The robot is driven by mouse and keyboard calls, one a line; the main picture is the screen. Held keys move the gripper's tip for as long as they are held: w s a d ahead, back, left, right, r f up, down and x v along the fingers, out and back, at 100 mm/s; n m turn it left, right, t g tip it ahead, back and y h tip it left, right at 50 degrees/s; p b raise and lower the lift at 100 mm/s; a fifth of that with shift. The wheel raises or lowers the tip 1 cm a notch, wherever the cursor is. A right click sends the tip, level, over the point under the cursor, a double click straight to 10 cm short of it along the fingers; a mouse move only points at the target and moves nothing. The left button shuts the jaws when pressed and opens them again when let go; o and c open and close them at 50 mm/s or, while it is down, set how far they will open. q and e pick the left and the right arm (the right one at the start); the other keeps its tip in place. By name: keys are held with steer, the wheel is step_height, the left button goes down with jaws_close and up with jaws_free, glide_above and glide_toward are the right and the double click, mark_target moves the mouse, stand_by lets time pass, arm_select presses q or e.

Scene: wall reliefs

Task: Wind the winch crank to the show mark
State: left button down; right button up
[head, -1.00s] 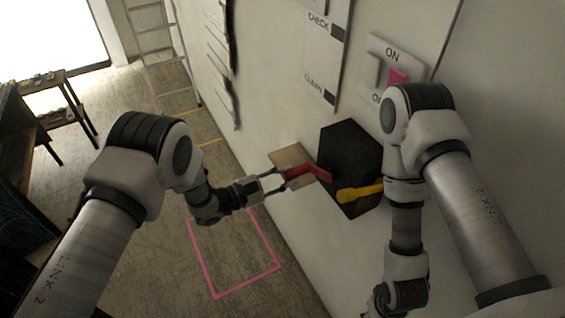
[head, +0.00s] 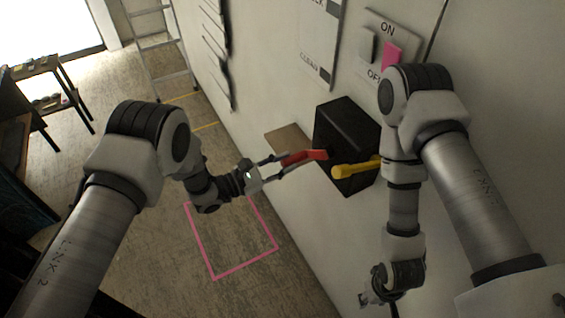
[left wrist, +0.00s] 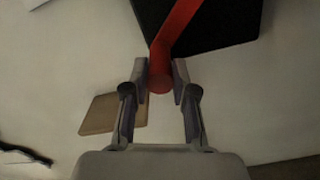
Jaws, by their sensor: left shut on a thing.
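The black winch box (head: 340,120) is mounted on the wall. Its red crank (head: 318,155) sticks out on the left side, and a yellow lever (head: 356,168) sticks out at its lower front. My left gripper (head: 285,162) is shut on the red crank's handle. In the left wrist view the handle's end (left wrist: 160,83) sits between the two fingers, with the crank arm running up to the black box (left wrist: 225,20). My right gripper (head: 370,298) hangs low near the wall, away from the winch; its jaws are too small to judge. I cannot make out a show mark.
A tan plate (head: 287,140) is on the wall behind the left gripper. A switch panel (head: 380,52) marked ON and OFF is above the box. A pink floor outline (head: 216,278) lies below, and a ladder (head: 160,50) leans farther back.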

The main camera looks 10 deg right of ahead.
arm_select(q)
steer(key=c, duration=0.9)
jaws_free()
steer(key=shift+d, duration=0.1)
steer(key=shift+c, duration=0.2)
steer(key=shift+d, duration=0.1)
steer(key=shift+s, duration=0.1)
steer(key=v, duration=1.2)
